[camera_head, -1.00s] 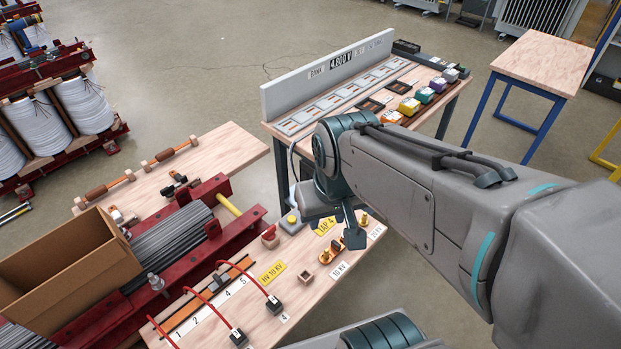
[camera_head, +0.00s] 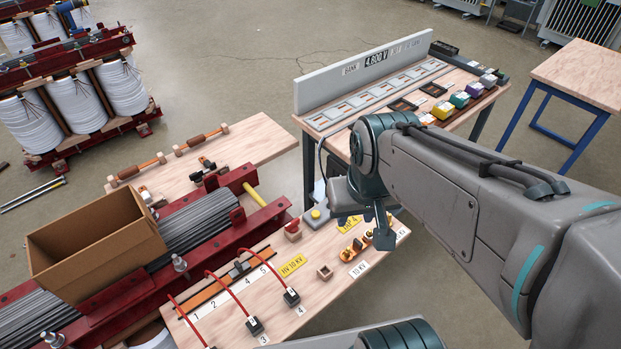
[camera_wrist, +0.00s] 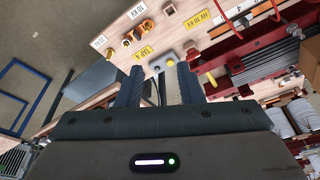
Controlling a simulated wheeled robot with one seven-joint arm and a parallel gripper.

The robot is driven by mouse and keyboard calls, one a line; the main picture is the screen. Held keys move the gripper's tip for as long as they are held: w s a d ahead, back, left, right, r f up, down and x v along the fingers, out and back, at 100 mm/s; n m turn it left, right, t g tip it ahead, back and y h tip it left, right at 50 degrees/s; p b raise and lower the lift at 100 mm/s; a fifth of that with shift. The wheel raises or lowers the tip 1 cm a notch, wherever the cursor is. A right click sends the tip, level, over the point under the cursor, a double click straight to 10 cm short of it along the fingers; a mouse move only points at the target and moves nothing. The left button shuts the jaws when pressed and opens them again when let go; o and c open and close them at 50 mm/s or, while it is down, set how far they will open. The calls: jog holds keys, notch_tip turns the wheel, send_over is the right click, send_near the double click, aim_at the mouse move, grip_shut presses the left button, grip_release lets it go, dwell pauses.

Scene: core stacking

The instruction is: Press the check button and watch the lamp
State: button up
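A small grey box with a yellow round button (camera_head: 316,214) sits on the wooden bench near its far edge. The button also shows in the wrist view (camera_wrist: 170,62), just beyond and between my fingertips. My gripper (camera_head: 380,228) is over the bench, to the right of the button in the head view. In the wrist view my gripper (camera_wrist: 160,70) has its two fingers wide apart with nothing between them. No contact with the button shows. I cannot pick out a lamp with certainty.
On the bench are a red holder (camera_head: 292,231), a small wooden box (camera_head: 324,271), an orange part (camera_head: 354,250), yellow labels and black plugs with red cables (camera_head: 291,297). A cardboard box (camera_head: 95,245) stands on the red-framed core at left. A panel table (camera_head: 410,85) stands behind.

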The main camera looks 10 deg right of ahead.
jog(key=shift+c, duration=0.3)
grip_shut()
dwell(1.7)
